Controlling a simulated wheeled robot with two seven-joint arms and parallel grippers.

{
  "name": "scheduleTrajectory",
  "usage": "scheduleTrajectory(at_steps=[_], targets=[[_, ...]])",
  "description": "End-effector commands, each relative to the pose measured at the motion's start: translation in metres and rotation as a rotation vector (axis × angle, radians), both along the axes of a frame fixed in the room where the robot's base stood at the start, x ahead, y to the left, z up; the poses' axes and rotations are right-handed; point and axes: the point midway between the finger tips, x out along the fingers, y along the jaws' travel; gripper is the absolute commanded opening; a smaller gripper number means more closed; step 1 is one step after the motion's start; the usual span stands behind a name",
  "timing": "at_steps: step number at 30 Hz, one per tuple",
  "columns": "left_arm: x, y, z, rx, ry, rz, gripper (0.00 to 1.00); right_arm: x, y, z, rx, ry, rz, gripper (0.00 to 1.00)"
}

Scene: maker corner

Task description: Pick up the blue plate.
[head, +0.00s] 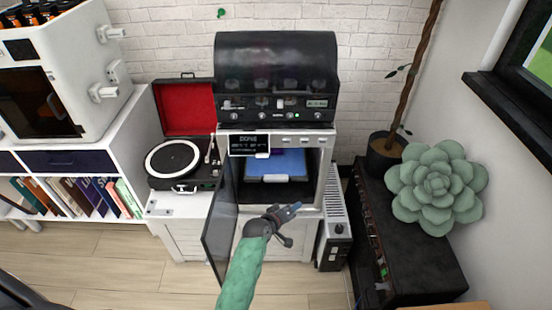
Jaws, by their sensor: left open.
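The blue plate (275,164) lies flat inside an open white box-shaped machine (318,141) with a dark interior and a display that reads "DONE". A paler grey-white edge shows along the plate's front. The machine's dark glass door (220,232) is swung open toward me on the left. My left gripper (289,213), on the green-sleeved arm, is open and empty. It is in front of and below the machine's opening, apart from the plate. My right gripper is not in view.
A black rounded machine (276,78) sits on top of the white one. A turntable (173,157) with a red-lined lid stands to the left. A white heater-like unit (335,232) and a black cabinet (412,250) with a big succulent (437,187) are on the right.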

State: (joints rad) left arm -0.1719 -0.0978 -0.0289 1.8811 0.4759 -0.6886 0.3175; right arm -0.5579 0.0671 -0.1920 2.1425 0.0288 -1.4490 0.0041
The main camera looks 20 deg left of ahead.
Motion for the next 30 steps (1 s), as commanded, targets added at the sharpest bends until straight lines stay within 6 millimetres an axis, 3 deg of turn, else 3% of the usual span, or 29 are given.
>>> scheduleTrajectory(at_steps=[6, 15, 20, 30], targets=[[0.043, 0.033, -0.007, -0.311, -0.155, 0.285, 0.44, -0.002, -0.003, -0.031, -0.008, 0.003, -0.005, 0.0], [0.061, 0.084, -0.023, -0.605, -0.317, 0.594, 0.44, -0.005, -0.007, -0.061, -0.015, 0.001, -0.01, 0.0], [0.063, 0.096, -0.026, -0.657, -0.351, 0.654, 0.44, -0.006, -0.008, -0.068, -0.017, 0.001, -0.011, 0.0], [0.088, 0.102, -0.025, -0.662, -0.356, 0.66, 0.44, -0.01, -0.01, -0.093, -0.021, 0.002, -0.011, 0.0]])
